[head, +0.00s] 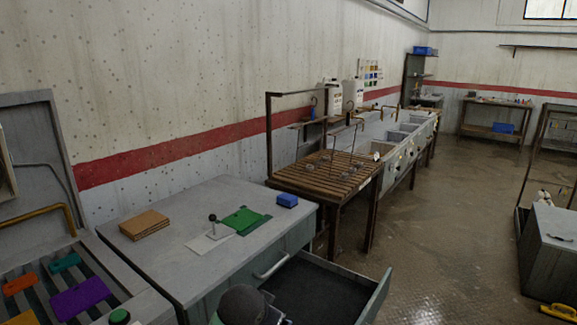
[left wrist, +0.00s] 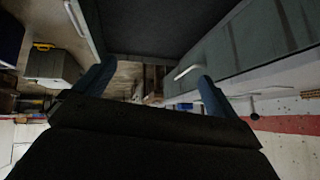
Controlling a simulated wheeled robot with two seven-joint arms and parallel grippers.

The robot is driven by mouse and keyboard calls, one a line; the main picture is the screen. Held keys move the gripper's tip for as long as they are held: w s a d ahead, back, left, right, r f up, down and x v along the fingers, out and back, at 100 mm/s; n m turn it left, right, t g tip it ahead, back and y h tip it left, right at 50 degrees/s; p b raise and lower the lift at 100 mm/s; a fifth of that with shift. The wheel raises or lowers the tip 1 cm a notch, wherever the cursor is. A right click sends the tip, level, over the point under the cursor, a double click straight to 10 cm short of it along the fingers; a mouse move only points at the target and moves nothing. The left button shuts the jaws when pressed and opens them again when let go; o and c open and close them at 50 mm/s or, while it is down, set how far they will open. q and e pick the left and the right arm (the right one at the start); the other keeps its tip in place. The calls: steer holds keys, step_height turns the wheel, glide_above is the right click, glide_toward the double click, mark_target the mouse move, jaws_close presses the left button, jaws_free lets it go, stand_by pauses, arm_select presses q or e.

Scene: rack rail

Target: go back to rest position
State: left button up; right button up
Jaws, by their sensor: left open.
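My left gripper (left wrist: 152,88) shows in the left wrist view with its two dark blue fingers spread apart and nothing between them. Beyond the fingers are the open drawer (left wrist: 160,25) and a pale handle (left wrist: 187,71) on the grey cabinet front. In the head view a dark rounded part of my arm shows at the bottom edge, in front of the drawer (head: 375,297), which is pulled out and looks empty. The gripper's fingers are not clear there. My right gripper is in neither view.
The grey cabinet top (head: 165,205) holds a brown stack (head: 144,224), a green plate (head: 243,220) and a blue block (head: 287,200). A slatted wooden table (head: 325,172) stands behind. Coloured plates lie on a rack (head: 40,310) at left.

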arm_select(q)
steer(key=s+a+f+n+g, duration=0.1)
steer(key=s+a+f+g, duration=0.1)
steer(key=s+f, duration=0.5)
steer(key=s+a+f+n+g, duration=0.2)
steer(key=s+a+f, duration=0.2)
steer(key=s, duration=1.2)
steer(key=s+a+f+n+g, duration=0.1)
steer(key=s+a+f, duration=0.2)
steer(key=s+f, duration=0.7)
steer(key=shift+s+a+f+g+y, duration=0.4)
steer(key=shift+s, duration=0.55)
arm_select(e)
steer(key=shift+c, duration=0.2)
